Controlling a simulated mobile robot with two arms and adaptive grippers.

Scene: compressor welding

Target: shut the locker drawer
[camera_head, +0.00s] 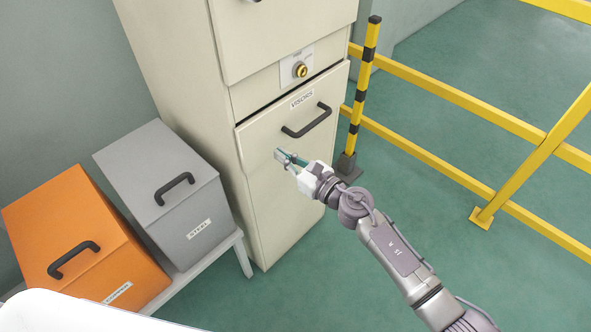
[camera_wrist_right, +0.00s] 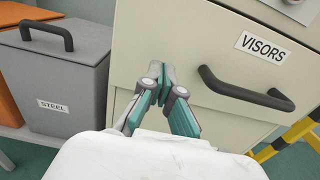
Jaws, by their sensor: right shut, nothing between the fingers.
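The locker drawer (camera_head: 262,170) is the beige lower front labelled VISORS, with a black bar handle (camera_head: 307,121). A dark gap shows along its top edge, so it stands slightly out from the locker (camera_head: 170,60). The drawer front (camera_wrist_right: 215,115) and its handle (camera_wrist_right: 245,92) also show in the right wrist view. My right gripper (camera_head: 283,157) is shut and empty, in front of the drawer face, below and left of the handle. In the right wrist view its fingertips (camera_wrist_right: 167,75) are together. I cannot tell whether they touch the face. My left gripper is out of view.
A grey STEEL box (camera_head: 165,190) and an orange box (camera_head: 75,240) stand on a low bench (camera_head: 205,262) left of the locker. A yellow railing (camera_head: 450,95) with a post (camera_head: 362,85) runs along the right. Green floor is open in front.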

